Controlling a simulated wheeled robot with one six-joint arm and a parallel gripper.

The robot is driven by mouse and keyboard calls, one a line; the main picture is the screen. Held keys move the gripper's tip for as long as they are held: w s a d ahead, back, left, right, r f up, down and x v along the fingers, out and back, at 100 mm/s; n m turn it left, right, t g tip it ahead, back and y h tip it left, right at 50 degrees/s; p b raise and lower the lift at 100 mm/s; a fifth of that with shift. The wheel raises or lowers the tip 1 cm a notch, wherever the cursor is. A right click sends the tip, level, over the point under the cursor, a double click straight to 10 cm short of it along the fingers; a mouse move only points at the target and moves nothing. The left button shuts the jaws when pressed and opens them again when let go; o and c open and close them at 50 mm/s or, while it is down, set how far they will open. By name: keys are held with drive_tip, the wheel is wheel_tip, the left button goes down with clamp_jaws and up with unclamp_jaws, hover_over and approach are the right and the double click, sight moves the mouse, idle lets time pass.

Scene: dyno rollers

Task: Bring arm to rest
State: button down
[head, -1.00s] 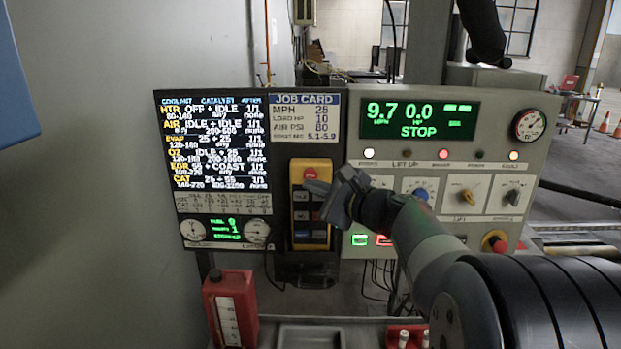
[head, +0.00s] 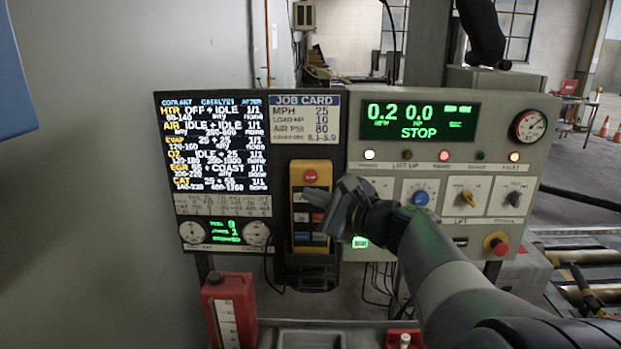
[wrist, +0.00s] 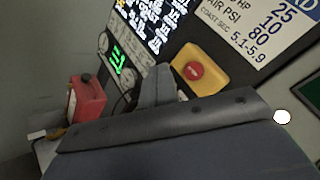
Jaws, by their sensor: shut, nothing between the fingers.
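My gripper (head: 318,208) is shut and empty in the head view. It points left, in front of the right side of the yellow pendant (head: 311,249) and hides some of its buttons. The red button (head: 311,176) at the pendant's top shows clear above the fingers. Whether the fingers touch the pendant cannot be told from the head view. In the wrist view, the shut fingers (wrist: 157,85) stand in front of the pendant (wrist: 205,82), to the left of its red button (wrist: 194,70). My arm reaches in from the lower right.
The control panel (head: 360,188) is behind my arm; its display (head: 419,121) reads 0.2, 0.0 and STOP. A text screen (head: 212,150) and job card (head: 305,119) are to the left. A red container (head: 228,308) stands below. Rollers (head: 590,293) lie at the right.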

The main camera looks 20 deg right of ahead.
drive_tip(key=s+p, duration=0.1)
drive_tip(key=s, duration=0.1)
drive_tip(key=s+a, duration=0.1)
drive_tip(key=shift+s+a+p, duration=0.1)
drive_tip(key=shift+s+p, duration=0.25)
drive_tip(key=shift+p, duration=0.05)
idle(0.5)
